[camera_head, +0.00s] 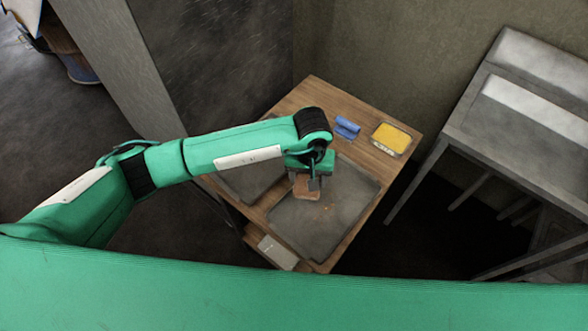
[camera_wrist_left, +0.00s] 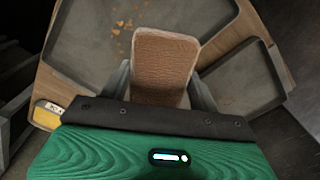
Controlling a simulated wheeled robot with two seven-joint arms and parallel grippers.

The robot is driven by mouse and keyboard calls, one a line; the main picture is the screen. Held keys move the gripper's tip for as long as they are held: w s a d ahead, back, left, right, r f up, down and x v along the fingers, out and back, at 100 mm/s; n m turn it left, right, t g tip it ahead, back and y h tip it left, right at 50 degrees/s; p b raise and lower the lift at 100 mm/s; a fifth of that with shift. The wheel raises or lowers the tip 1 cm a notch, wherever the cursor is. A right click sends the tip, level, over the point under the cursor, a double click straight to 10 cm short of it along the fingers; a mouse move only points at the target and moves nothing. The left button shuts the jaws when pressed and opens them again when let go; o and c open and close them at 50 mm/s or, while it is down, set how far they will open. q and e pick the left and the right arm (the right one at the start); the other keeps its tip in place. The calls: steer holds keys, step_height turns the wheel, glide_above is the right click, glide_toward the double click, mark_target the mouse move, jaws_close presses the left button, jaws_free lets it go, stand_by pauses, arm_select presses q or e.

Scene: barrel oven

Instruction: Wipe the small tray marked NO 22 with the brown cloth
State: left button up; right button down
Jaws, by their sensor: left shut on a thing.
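My left gripper (camera_head: 308,181) is shut on the brown cloth (camera_head: 306,190), a flat, textured pad that also shows in the left wrist view (camera_wrist_left: 163,62). The cloth is over the far left part of the larger dark tray (camera_head: 330,215); I cannot tell whether it touches it. Orange-brown crumbs (camera_wrist_left: 122,30) lie on this tray. The smaller dark tray (camera_head: 250,182) lies to its left, partly hidden by my arm; it is at the right in the left wrist view (camera_wrist_left: 240,80), with faint specks. No NO 22 mark is legible. My right gripper is not in view.
The trays lie on a wooden table (camera_head: 310,92). A blue folded item (camera_head: 347,128) and a yellow-topped container (camera_head: 391,138) stand at its back right. A pale object (camera_head: 278,253) lies low at the front. A grey metal bench (camera_head: 520,110) stands to the right.

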arm_select(q)
steer(key=shift+s+f, duration=0.15)
steer(key=shift+f, duration=0.55)
step_height(320, 180, down, 3)
steer(key=shift+r+b, duration=0.15)
steer(key=shift+b, duration=0.3)
steer(key=shift+f, duration=0.8)
steer(key=shift+f+b, duration=0.15)
steer(key=shift+b, duration=0.2)
